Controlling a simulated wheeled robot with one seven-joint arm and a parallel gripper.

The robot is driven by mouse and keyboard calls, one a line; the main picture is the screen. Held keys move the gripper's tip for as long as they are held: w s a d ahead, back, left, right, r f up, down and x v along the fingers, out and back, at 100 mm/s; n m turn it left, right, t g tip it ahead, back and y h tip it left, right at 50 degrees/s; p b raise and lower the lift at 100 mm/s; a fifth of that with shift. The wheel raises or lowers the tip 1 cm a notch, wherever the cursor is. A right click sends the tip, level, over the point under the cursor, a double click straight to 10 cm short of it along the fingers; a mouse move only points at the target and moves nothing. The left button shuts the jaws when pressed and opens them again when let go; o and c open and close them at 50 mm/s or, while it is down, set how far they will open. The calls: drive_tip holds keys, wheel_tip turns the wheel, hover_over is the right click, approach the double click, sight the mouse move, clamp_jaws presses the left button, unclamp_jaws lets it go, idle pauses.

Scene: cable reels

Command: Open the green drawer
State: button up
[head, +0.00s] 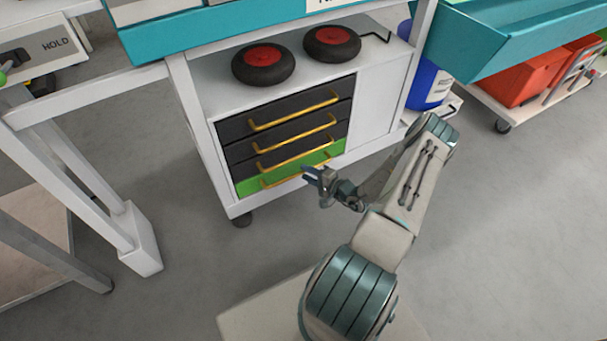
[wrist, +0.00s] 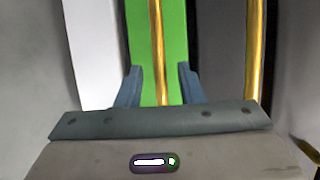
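The green drawer (head: 249,185) is the lowest of a stack of drawers in a white cabinet, below the dark ones. It looks shut and has a yellow bar handle (head: 281,181). My gripper (head: 309,173) is in front of the right end of that handle. In the wrist view the green drawer front (wrist: 174,40) fills the middle, and its handle (wrist: 158,50) runs between my two blue fingers (wrist: 160,72). The fingers are apart, with a gap on each side of the handle. Their depth relative to the bar is hard to tell.
Dark drawers (head: 234,128) with yellow handles sit directly above. Two black-and-red wheels (head: 263,64) lie on the cabinet shelf. A white table leg (head: 139,245) stands at left. A blue container (head: 428,84) and red bin (head: 522,84) are at right.

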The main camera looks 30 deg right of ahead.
drive_tip(key=shift+x, duration=1.2)
clamp_jaws()
drive_tip(key=shift+s, duration=0.1)
